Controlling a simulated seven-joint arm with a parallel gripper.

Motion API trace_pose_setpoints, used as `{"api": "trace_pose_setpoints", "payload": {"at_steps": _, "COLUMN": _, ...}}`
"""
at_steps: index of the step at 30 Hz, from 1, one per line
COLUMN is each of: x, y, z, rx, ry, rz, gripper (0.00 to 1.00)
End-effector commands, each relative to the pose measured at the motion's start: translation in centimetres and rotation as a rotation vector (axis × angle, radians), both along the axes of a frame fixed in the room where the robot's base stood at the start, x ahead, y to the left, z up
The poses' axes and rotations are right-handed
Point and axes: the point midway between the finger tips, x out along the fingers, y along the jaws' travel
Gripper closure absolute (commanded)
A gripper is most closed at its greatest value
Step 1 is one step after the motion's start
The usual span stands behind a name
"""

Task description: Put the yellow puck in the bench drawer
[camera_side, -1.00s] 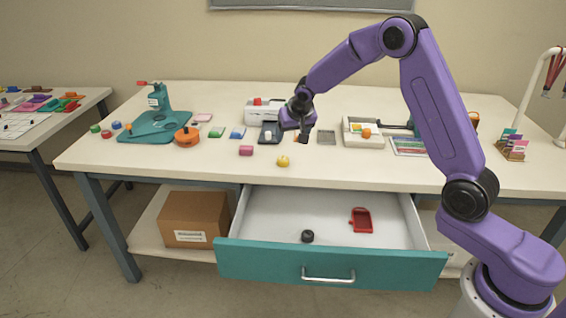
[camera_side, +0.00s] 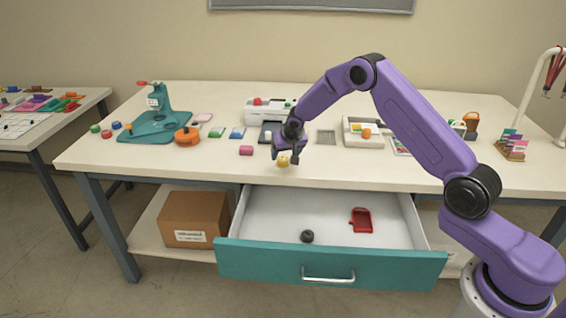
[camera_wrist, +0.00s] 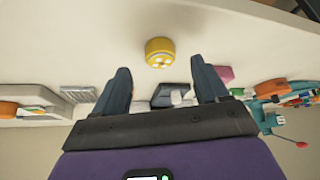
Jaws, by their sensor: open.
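The yellow puck (camera_side: 283,159) sits on the bench top near its front edge, just behind the open drawer. It also shows in the wrist view (camera_wrist: 160,52), ahead of the fingertips and roughly centred between them. My gripper (camera_side: 286,154) is low over the bench at the puck, partly overlapping it in the side view. In the wrist view the two fingers of my gripper (camera_wrist: 160,78) are spread wide with nothing between them. The bench drawer (camera_side: 333,268) is pulled out, with a teal front. Inside lie a black round object (camera_side: 307,236) and a red tray-like piece (camera_side: 361,220).
An orange round container (camera_side: 187,136) and a teal press (camera_side: 155,122) stand further left. A white box with small parts (camera_side: 362,132) stands to the right. Much of the drawer floor is bare.

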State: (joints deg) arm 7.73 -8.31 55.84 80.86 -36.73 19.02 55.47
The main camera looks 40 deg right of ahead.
Motion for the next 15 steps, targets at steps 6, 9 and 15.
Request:
{"api": "trace_pose_setpoints", "payload": {"at_steps": 6, "x": 1.5, "y": -0.7, "z": -2.2, "rx": 0.0, "ry": 0.002, "rz": -0.001, "gripper": 0.27}}
{"api": "trace_pose_setpoints", "payload": {"at_steps": 9, "x": 2.0, "y": -0.9, "z": -3.1, "rx": 0.0, "ry": 0.001, "rz": 0.0, "gripper": 0.27}}
{"api": "trace_pose_setpoints", "payload": {"at_steps": 15, "x": 2.4, "y": -1.0, "z": -3.8, "rx": 0.0, "ry": 0.001, "rz": 0.0, "gripper": 0.27}}
